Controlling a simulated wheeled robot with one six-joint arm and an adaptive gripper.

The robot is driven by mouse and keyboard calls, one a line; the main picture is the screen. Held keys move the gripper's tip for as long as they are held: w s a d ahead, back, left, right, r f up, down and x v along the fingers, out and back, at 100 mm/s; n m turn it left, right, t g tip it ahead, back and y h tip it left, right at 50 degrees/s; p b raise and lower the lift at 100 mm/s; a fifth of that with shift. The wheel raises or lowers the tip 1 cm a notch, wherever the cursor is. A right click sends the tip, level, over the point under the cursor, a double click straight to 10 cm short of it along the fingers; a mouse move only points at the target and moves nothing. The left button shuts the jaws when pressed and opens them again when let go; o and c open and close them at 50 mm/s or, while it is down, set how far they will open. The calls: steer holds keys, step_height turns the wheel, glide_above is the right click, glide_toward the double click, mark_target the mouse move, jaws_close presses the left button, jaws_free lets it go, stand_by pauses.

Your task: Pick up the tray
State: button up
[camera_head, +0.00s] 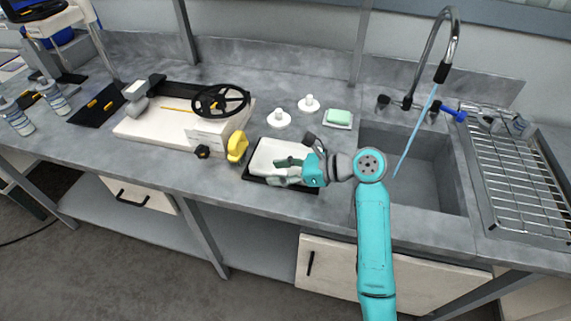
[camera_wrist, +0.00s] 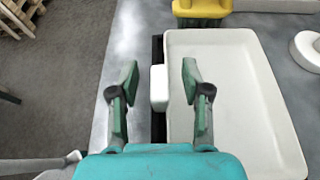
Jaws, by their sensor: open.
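The white, shallow tray (camera_head: 268,153) lies on a black base near the front edge of the grey counter, left of the sink. In the wrist view the empty tray (camera_wrist: 232,100) fills the right side, and a white tab (camera_wrist: 159,88) sticks out from its left edge. My gripper (camera_head: 279,171) is over the tray's near part in the head view. In the wrist view my gripper (camera_wrist: 160,82) is open, with one finger on each side of the tab. I see gaps between fingers and tab. The right finger overlaps the tray's edge in the picture.
A yellow object (camera_head: 237,146) stands just left of the tray, beside a white machine (camera_head: 165,125) with a black handwheel (camera_head: 221,99). Two white round pieces (camera_head: 279,119) and a green sponge (camera_head: 339,117) lie behind. The sink (camera_head: 415,165) and wire rack (camera_head: 518,165) are right.

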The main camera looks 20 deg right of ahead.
jaws_close()
steer(key=shift+r, duration=0.1)
